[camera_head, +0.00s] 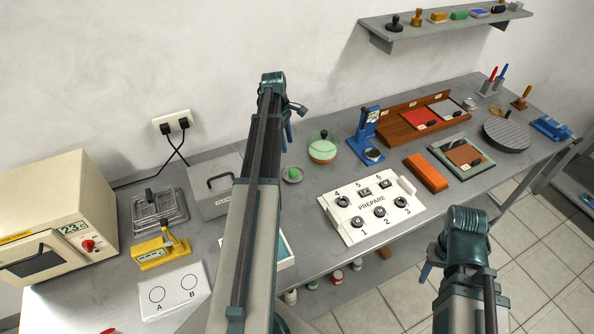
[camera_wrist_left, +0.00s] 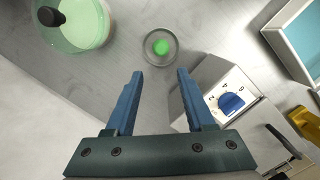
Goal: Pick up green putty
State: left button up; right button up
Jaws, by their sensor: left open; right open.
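The green putty (camera_head: 293,173) is a small bright green lump in a shallow round dish (camera_head: 291,179) on the bench. In the left wrist view the putty (camera_wrist_left: 161,46) lies in its dish, ahead of and between the open fingers of my left gripper (camera_wrist_left: 157,75). The fingers are apart from it and hold nothing. In the head view my left gripper (camera_head: 288,125) is partly hidden by its own arm, above and behind the dish. My right gripper (camera_head: 427,272) is off the bench's front edge at the lower right, mostly hidden by its arm, and appears empty.
A round green-tinted glass bowl (camera_head: 322,147) with a black knob stands right of the dish. A grey box (camera_head: 215,180) with a handle is to its left. A white PREPARE board (camera_head: 372,205) lies in front at right. A blue stand (camera_head: 368,130) is farther right.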

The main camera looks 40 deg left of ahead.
aim_at(293, 170)
pick_arm(q)
jog(key=shift+w+d+f+b, duration=0.1)
jog(key=shift+d+f+b, duration=0.25)
jog(key=shift+f+b, duration=1.95)
jog(key=shift+w+d+f+b, duration=0.1)
jog(key=shift+d+f+b, duration=0.25)
jog(key=shift+f+b, duration=1.85)
jog(key=shift+w+d+f+b, duration=0.1)
jog(key=shift+d+f+b, duration=0.25)
jog(key=shift+f+b, duration=1.95)
grip_shut()
